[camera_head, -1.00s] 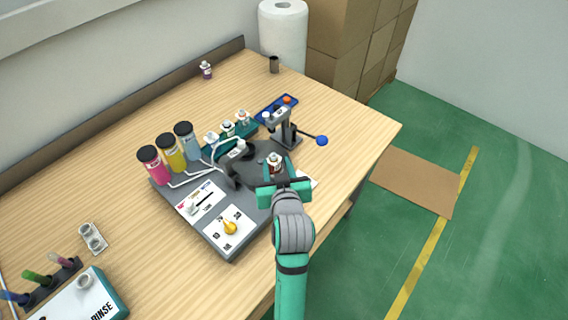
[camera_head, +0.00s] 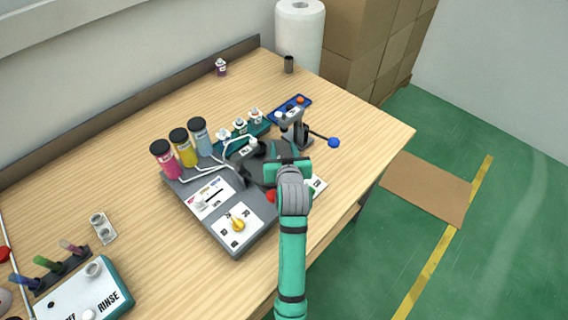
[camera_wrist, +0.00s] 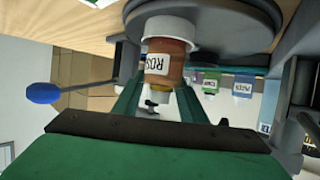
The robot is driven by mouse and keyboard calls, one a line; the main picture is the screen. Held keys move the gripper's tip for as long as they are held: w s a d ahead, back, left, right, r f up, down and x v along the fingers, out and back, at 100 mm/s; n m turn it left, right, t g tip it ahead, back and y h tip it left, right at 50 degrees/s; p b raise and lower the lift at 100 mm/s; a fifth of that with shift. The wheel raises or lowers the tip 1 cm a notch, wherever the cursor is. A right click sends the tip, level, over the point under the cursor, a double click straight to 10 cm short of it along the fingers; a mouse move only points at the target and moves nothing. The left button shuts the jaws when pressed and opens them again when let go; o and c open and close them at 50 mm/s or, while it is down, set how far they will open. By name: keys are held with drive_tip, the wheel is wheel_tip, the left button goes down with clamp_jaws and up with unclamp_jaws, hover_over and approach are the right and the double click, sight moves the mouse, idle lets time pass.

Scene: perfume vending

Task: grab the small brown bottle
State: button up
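In the head view my gripper (camera_head: 288,168) is over the right part of the grey machine (camera_head: 245,235) and hides the bottle.
Pink (camera_head: 167,162), yellow (camera_head: 184,150) and blue (camera_head: 200,138) dark-capped containers stand at the machine's left. Several small bottles stand in a teal rack (camera_head: 243,132) behind. A lever with a blue knob (camera_head: 334,142) sticks out to the right.

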clamp_jaws()
drive_tip(key=shift+d+r, duration=0.1)
